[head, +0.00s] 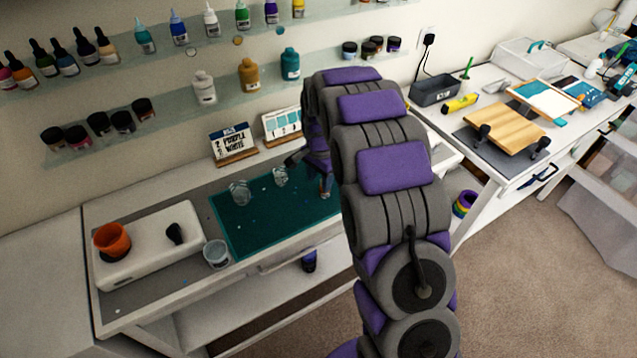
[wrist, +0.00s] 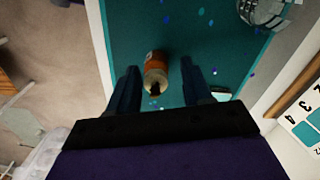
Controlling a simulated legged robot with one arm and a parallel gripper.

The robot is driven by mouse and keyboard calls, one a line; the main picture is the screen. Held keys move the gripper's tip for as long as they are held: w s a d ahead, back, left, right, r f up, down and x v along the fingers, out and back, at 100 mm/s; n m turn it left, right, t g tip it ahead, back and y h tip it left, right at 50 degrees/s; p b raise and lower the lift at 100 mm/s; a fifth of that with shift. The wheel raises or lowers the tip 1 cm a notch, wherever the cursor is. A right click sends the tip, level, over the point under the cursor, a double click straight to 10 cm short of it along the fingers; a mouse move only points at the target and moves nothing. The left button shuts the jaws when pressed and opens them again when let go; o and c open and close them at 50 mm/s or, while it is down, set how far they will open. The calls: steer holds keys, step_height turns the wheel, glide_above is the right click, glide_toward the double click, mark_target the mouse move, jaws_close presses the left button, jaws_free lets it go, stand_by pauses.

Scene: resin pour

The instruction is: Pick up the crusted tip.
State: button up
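A small orange and tan cylinder with a dark, rough end (wrist: 155,72) lies on the teal mat (wrist: 215,30) in the wrist view. It looks like the crusted tip with its holder, but I cannot tell for sure. My gripper (wrist: 160,68) is open, with one finger on each side of this piece and visible gaps to both. The fingers look apart from it. In the head view my gripper (head: 312,165) is over the right part of the mat (head: 245,222), and my arm hides part of that area.
Clear cups stand on the mat (head: 240,192) and (head: 280,175), and another cup (head: 217,253) is at its front left. A white box (head: 150,262) bears an orange cup (head: 112,240). Cards (head: 234,143) stand behind the mat. Bottle shelves are above.

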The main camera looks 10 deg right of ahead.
steer(key=shift+d, duration=1.2)
steer(key=shift+c, duration=1.4)
steer(key=shift+d, duration=0.25)
steer(key=shift+c, duration=1.5)
steer(key=shift+a, duration=0.9)
steer(key=shift+c, duration=1.3)
steer(key=shift+s+a, duration=0.15)
steer(key=shift+a, duration=0.35)
jaws_close()
steer(key=shift+d+r, duration=0.1)
steer(key=shift+d, duration=0.35)
steer(key=r, duration=0.1)
steer(key=d+r+p, duration=0.1)
steer(key=r, duration=0.1)
steer(key=shift+r, duration=0.2)
steer(key=shift+s+a+r, duration=0.1)
steer(key=shift+s+a, duration=0.25)
steer(key=shift+s, duration=0.2)
steer(key=s+d+r+p, duration=0.2)
steer(key=s, duration=0.5)
steer(key=s+d+r+p, duration=0.2)
steer(key=s, duration=0.5)
steer(key=shift+d+r, duration=0.15)
steer(key=shift+d, duration=0.15)
